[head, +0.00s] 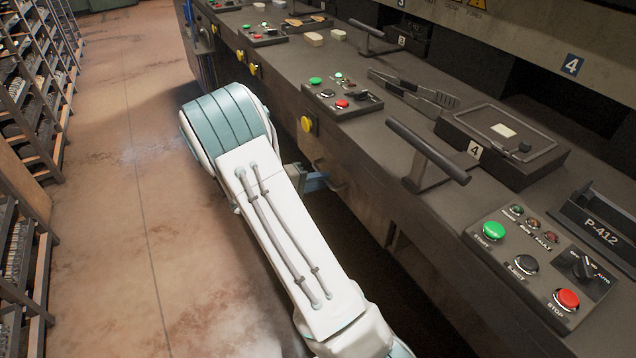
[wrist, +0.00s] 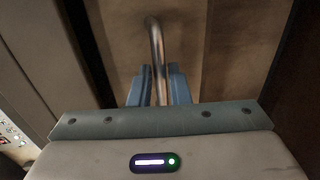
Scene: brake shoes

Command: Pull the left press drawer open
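The left press drawer is a brown front panel (wrist: 215,55) with a curved metal bar handle (wrist: 154,40). In the head view the handle (head: 332,184) sits on the press front, below the bench top. My gripper (head: 316,181) reaches this handle from the left, partly hidden by my white arm. In the wrist view the two blue fingers of my gripper (wrist: 160,88) stand close on either side of the bar and appear shut on it. The drawer front looks flush with the press; its lower part is hidden by my arm.
The bench top carries a button panel (head: 342,98), tongs (head: 415,90), a raised bar lever (head: 427,150), a tray marked 4 (head: 502,145) and a larger control panel (head: 540,262). Shelving (head: 30,80) lines the far left. Open floor (head: 150,200) lies between.

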